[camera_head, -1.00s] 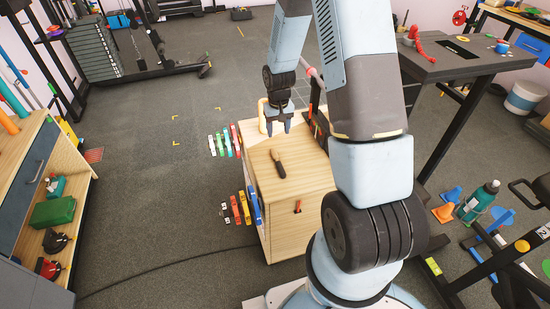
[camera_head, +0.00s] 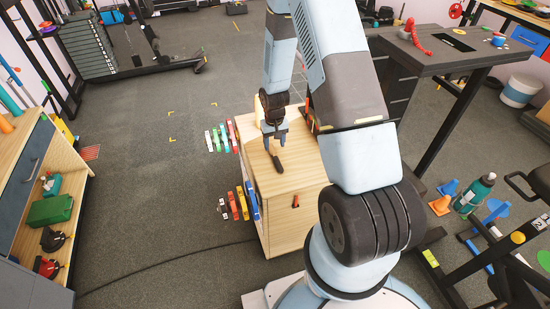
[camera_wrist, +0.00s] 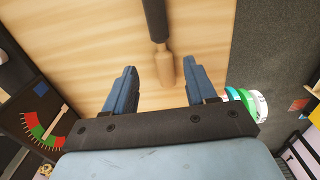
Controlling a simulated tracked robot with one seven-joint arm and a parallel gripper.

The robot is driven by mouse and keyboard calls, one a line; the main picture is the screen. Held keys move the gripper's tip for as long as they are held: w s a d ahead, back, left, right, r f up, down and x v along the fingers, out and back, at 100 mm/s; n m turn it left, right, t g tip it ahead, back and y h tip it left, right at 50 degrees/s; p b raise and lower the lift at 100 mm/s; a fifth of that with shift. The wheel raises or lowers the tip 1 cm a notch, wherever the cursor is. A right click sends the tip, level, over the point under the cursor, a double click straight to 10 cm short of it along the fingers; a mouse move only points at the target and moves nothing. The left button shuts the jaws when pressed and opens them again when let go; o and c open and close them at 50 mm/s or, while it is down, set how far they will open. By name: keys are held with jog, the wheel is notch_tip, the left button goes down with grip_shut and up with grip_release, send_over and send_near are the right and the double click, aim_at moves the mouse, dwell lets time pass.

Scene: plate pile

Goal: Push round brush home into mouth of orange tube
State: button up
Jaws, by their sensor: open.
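A round brush (camera_head: 278,164) with a black part and a tan wooden part lies on the light wooden top of a cabinet (camera_head: 305,178). In the wrist view its black part (camera_wrist: 154,20) points away and its tan part lies between and below the fingers. My gripper (camera_head: 275,142) is open and empty above the tan part; its blue fingers stand apart on either side in the wrist view (camera_wrist: 161,66). An orange cylinder (camera_head: 6,125) shows at the far left edge on the shelf unit; I cannot tell whether it is the tube, and no mouth is visible.
A dark bench (camera_head: 450,60) stands at the right, and a wooden shelf unit (camera_head: 60,160) at the left. Open floor (camera_head: 150,190) lies between the shelf unit and cabinet. A bottle (camera_head: 478,190) and cones stand at lower right.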

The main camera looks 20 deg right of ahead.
aim_at(273, 151)
jog(key=shift+w+a+f, duration=0.1)
jog(key=shift+f, duration=1.05)
jog(key=shift+a+f, duration=0.1)
jog(key=shift+f, duration=1)
grip_shut()
